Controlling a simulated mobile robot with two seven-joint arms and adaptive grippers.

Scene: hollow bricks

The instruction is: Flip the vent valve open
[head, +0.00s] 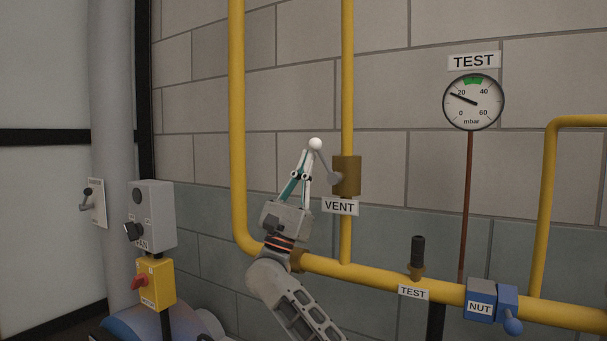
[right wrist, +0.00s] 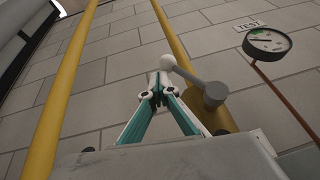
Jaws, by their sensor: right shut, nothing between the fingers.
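The vent valve (head: 347,175) is a brass body on a vertical yellow pipe, above a VENT label (head: 340,206). Its grey lever (head: 326,166) slants up and left to a white ball knob (head: 315,144). My right gripper (head: 306,152) is shut and empty, its fingertips right at the knob's lower left; I cannot tell whether they touch. In the right wrist view the closed fingertips (right wrist: 158,74) point up just left of and below the knob (right wrist: 168,62), with the lever (right wrist: 191,78) running right to the brass body (right wrist: 214,96). My left gripper is not in view.
A pressure gauge (head: 473,102) reads just under 20 mbar. A horizontal yellow pipe (head: 380,274) carries a black TEST fitting (head: 417,252) and a blue NUT valve (head: 480,298). A grey switch box (head: 152,220) and a yellow box (head: 156,284) with a red knob stand left.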

